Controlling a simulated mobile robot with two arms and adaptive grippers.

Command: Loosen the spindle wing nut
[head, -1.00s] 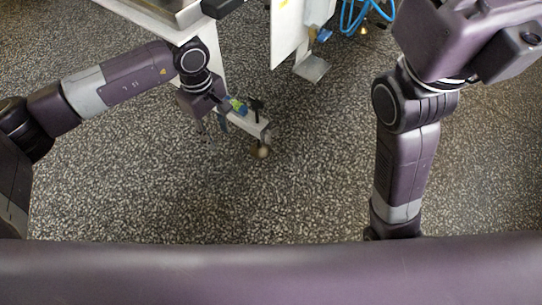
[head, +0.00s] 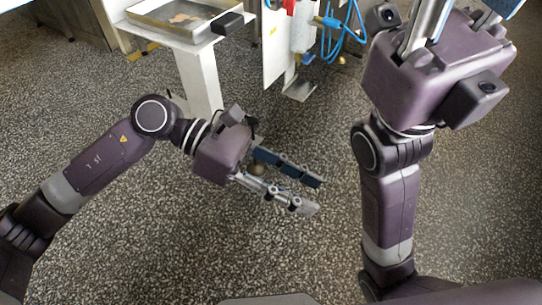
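I cannot make out the spindle wing nut in the head view. My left gripper (head: 318,196) is open and empty over the floor, its two fingers apart and pointing right. It is in front of the white stand's lower part and hides some of it. My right gripper's palm is at the upper right; one silver finger and part of a blue pad show, but the top edge cuts off the fingertips.
A white stand (head: 205,80) carries a shallow metal tray (head: 150,18) with brown pieces at the upper left. A white panel (head: 273,50) and blue hoses (head: 343,42) are at the top middle. The speckled floor (head: 260,255) is clear.

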